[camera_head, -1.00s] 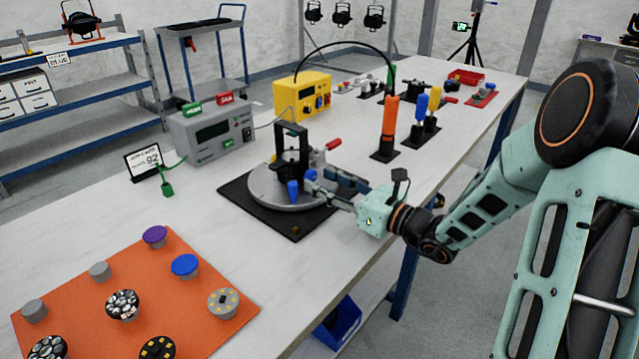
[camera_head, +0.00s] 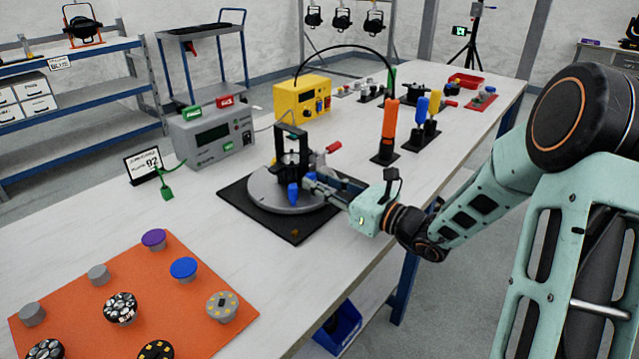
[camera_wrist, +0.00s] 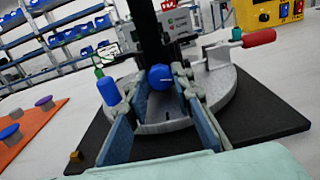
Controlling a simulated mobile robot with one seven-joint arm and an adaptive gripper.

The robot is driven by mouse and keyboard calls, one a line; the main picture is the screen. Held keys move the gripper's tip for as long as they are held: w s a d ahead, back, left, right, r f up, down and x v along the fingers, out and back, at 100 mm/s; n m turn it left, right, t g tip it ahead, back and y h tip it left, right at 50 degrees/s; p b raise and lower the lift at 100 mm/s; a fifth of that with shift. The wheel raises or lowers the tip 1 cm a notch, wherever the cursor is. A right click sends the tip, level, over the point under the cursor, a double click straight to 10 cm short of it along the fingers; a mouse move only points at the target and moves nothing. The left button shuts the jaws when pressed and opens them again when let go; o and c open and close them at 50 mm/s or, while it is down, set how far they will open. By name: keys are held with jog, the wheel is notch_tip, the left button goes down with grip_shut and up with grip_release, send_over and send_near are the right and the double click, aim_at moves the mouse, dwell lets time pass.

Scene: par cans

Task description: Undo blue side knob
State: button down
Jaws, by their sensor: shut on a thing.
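A black yoke-like bracket (camera_head: 290,150) stands on a round grey turntable (camera_head: 262,190) on a black base plate (camera_head: 240,205). The blue side knob (camera_wrist: 160,77) sits low on the bracket's near side in the wrist view. My gripper (camera_wrist: 157,82) reaches in from the near side with its two fingers around this knob, shut on it. In the head view my gripper (camera_head: 309,181) largely hides it. A second blue, tapered handle (camera_head: 293,193) stands just left of my fingers; it also shows in the wrist view (camera_wrist: 108,90).
A red-tipped lever (camera_head: 333,147) sticks out at the right of the turntable. A grey meter box (camera_head: 212,135) and a yellow box (camera_head: 301,98) stand behind. Orange (camera_head: 389,125) and blue upright handles stand right. An orange mat (camera_head: 75,285) with several knobs lies front left.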

jog(key=shift+f+n+b, duration=0.2)
jog(key=shift+n+b, duration=0.5)
jog(key=shift+n, duration=0.2)
jog(key=shift+r+n+b, duration=0.15)
jog(key=shift+n+b, duration=0.15)
jog(key=shift+n, duration=0.3)
jog(key=c, duration=1.7)
grip_release()
jog(key=shift+o, duration=0.2)
jog(key=v, duration=1.2)
jog(key=shift+s, duration=0.1)
